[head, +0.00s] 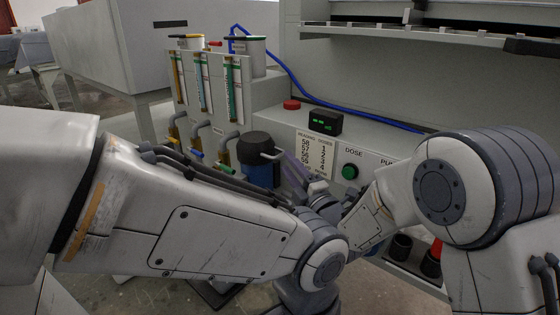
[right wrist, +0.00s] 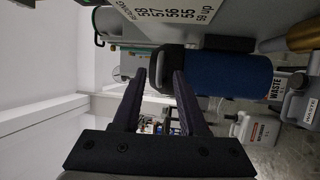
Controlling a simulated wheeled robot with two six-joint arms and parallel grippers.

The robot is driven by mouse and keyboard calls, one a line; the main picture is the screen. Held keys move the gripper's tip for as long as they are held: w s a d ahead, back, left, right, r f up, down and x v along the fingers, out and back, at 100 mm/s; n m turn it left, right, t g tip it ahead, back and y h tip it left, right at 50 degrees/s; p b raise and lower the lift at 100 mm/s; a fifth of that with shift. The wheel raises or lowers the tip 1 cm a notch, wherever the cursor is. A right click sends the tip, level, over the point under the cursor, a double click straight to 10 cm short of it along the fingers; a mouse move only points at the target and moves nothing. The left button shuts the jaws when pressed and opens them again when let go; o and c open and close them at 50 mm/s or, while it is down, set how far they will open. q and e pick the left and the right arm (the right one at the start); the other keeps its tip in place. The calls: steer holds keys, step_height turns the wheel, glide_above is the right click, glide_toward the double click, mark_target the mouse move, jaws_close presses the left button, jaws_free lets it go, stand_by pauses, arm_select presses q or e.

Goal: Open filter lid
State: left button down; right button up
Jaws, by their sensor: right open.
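The filter is a blue cylinder (head: 258,173) with a black lid (head: 256,142) on top, and the lid looks shut. A grey handle (head: 271,154) juts from the lid's right side. In the right wrist view the blue cylinder (right wrist: 236,73) appears sideways, with the black lid (right wrist: 178,60) at its left end. My right gripper (head: 296,168) is just right of the filter. In the right wrist view it (right wrist: 159,78) is open, with nothing visibly held, and its fingertips are close to the lid. Contact cannot be told. My left gripper is not visible.
A panel of flow tubes (head: 205,90) with bent pipes stands left of the filter. A control box with a green button (head: 350,172) and a green display (head: 325,121) is to the right. A blue hose (head: 330,103) runs behind. White waste jugs (right wrist: 256,132) stand below.

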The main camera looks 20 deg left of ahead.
mark_target(281, 155)
steer(key=b+x, duration=0.1)
steer(key=x, duration=0.4)
jaws_close()
steer(key=shift+r, duration=0.1)
steer(key=shift+r, duration=0.25)
stand_by(1.1)
